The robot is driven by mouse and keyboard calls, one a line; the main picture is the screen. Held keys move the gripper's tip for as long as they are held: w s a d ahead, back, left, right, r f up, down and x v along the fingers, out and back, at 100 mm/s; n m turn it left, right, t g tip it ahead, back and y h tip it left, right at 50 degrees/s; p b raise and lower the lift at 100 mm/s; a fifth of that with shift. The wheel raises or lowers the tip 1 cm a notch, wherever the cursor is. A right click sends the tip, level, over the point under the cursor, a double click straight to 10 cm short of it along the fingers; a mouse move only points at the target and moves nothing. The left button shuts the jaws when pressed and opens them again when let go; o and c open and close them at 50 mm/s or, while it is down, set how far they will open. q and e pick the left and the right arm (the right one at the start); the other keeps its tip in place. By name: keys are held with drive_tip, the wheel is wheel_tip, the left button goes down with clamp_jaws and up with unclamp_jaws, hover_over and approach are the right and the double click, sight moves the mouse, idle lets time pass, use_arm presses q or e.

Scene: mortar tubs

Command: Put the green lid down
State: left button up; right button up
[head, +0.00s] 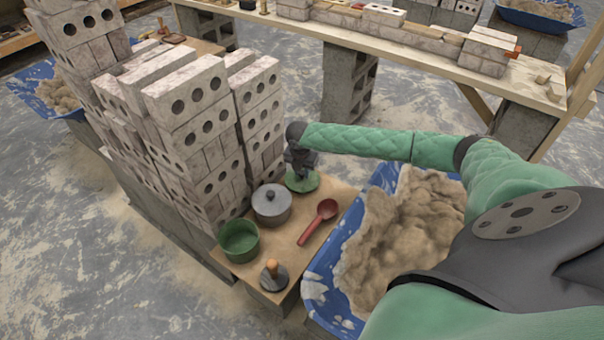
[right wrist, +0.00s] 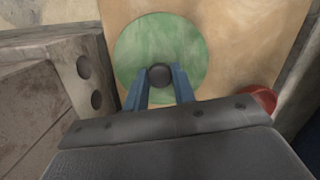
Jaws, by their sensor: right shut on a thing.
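The green lid (head: 301,183) is a flat round disc at the far end of the small wooden board. In the right wrist view the lid (right wrist: 185,50) shows from above with a dark round knob (right wrist: 159,76). My right gripper (right wrist: 159,86) is shut on that knob, its blue fingers on either side. In the head view my right gripper (head: 302,168) is directly above the lid. The lid is at or very near the board; I cannot tell whether it touches. The open green pot (head: 239,242) stands at the board's near left. My left gripper is not in view.
A grey lidded pot (head: 271,205), a red ladle (head: 318,222) and a wooden-handled disc (head: 273,275) are on the board (head: 235,268). Stacked bricks (head: 200,130) rise close on the left. A blue tub (head: 318,285) of mortar stands on the right.

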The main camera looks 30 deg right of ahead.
sight(300, 181)
drive_tip(key=shift+f, duration=0.4)
drive_tip(key=shift+f, duration=0.1)
drive_tip(key=o, duration=1)
drive_tip(key=r, duration=0.8)
drive_tip(key=a+r+p, duration=0.1)
drive_tip(key=r, duration=0.3)
drive_tip(key=shift+s+a, duration=0.1)
drive_tip(key=shift+s, duration=0.3)
